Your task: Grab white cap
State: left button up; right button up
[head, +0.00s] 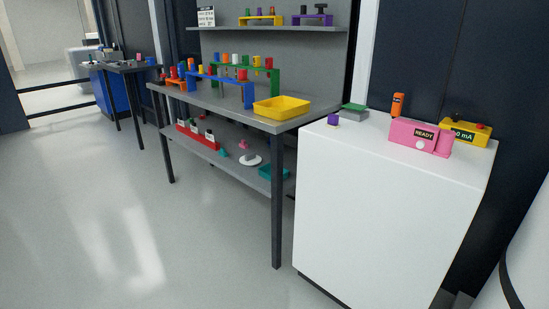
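Neither of my grippers is in view. I cannot single out a white cap with certainty at this distance. A green rack (276,80) and a blue rack (248,98) on the grey workbench hold several small coloured pieces, too small to tell apart well. A white round disc (250,160) lies on the bench's lower shelf. A red holder (198,138) with several white-and-dark pieces stands further left on that shelf.
A yellow tray (281,107) sits at the grey workbench's (215,100) near end. A white cabinet (385,220) carries a pink READY box (420,136), a yellow meter (466,130) and an orange item (398,104). A wall shelf (275,29) hangs behind. The floor at left is clear.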

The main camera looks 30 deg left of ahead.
aim_at(252, 159)
jog(key=i+j+u, duration=0.1)
jog(key=u, duration=0.25)
jog(key=i+j+u, duration=0.15)
jog(key=j+u, duration=0.2)
